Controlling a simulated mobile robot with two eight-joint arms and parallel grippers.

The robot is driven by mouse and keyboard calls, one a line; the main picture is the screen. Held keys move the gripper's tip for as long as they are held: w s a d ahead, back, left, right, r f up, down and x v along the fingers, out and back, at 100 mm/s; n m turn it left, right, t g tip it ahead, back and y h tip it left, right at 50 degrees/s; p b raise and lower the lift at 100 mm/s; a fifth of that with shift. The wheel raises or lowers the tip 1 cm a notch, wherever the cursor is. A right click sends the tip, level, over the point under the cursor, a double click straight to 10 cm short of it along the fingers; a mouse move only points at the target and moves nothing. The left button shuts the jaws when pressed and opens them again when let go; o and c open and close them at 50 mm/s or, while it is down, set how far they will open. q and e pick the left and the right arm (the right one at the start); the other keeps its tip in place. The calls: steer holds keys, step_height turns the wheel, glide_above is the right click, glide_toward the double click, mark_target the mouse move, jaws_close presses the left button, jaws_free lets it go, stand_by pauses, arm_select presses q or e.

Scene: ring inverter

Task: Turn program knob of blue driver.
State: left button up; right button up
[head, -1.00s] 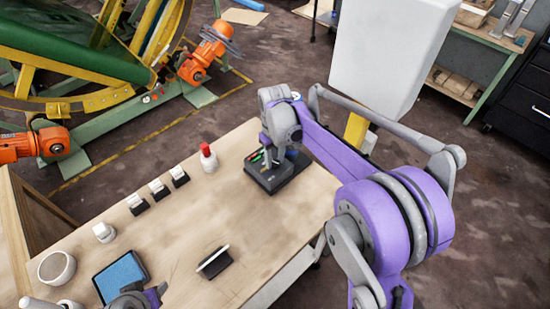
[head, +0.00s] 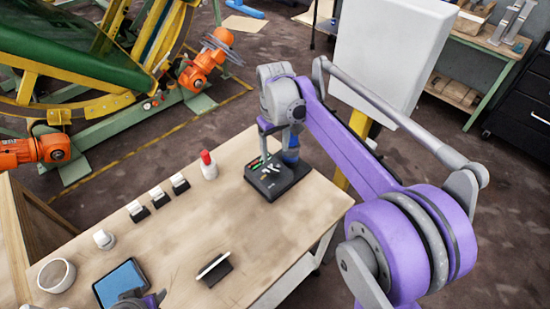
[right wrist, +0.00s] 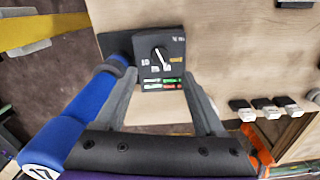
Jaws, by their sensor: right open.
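A black control box (head: 272,185) with a program knob and coloured labels sits at the table's far right corner. In the right wrist view the knob (right wrist: 160,54) is round and dark with a tilted white pointer.
A red-topped white bottle (head: 208,165), several black-and-white blocks (head: 158,197), a blue-topped tray (head: 122,282), a round cup (head: 56,275) and a black holder (head: 214,268) stand on the wooden table (head: 300,230). The table's middle is clear. A white panel (head: 390,60) rises behind.

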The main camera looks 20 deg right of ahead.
steer(key=shift+r, duration=1.3)
steer(key=s+a+f+t, duration=0.1)
steer(key=s+f, duration=0.2)
steer(key=s, duration=0.4)
steer(key=s+a+f+m+t, duration=0.1)
steer(key=s+a+f+t, duration=0.1)
steer(key=s, duration=0.6)
steer(key=s+a+f+t, duration=0.2)
steer(key=s+f, duration=0.2)
steer(key=s, duration=0.4)
steer(key=shift+f+m+p, duration=0.15)
steer(key=shift+m+p, duration=0.2)
steer(key=shift+m, duration=0.05)
steer(key=shift+w, duration=0.1)
